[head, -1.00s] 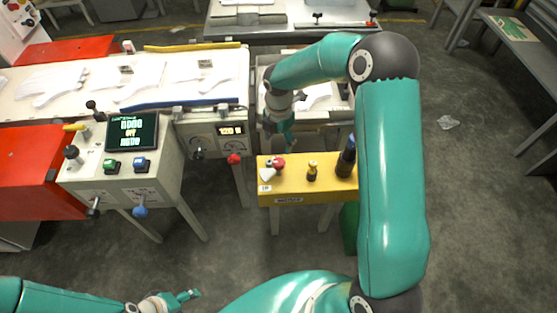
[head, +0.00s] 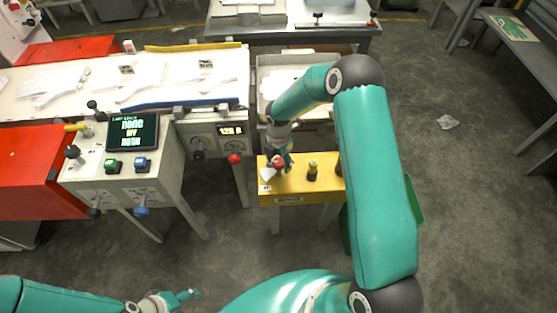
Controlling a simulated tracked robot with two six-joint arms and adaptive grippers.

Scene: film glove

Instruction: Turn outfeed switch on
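A yellow box (head: 300,198) stands on legs at the centre, with a small dark label on its front too small to read. On its top are a red knob with a white part (head: 267,174) at the left and a black-and-amber knob (head: 312,170) beside it. I cannot tell which control is the outfeed switch. My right gripper (head: 281,163) points down over the red knob and partly hides it; contact and finger opening are unclear. My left gripper (head: 188,294) is low at the left, away from the controls.
A grey control box (head: 125,185) with a screen (head: 132,132), a green switch (head: 112,166), a blue switch (head: 142,163) and levers stands at the left. White glove shapes lie on a long white table (head: 100,97) behind it.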

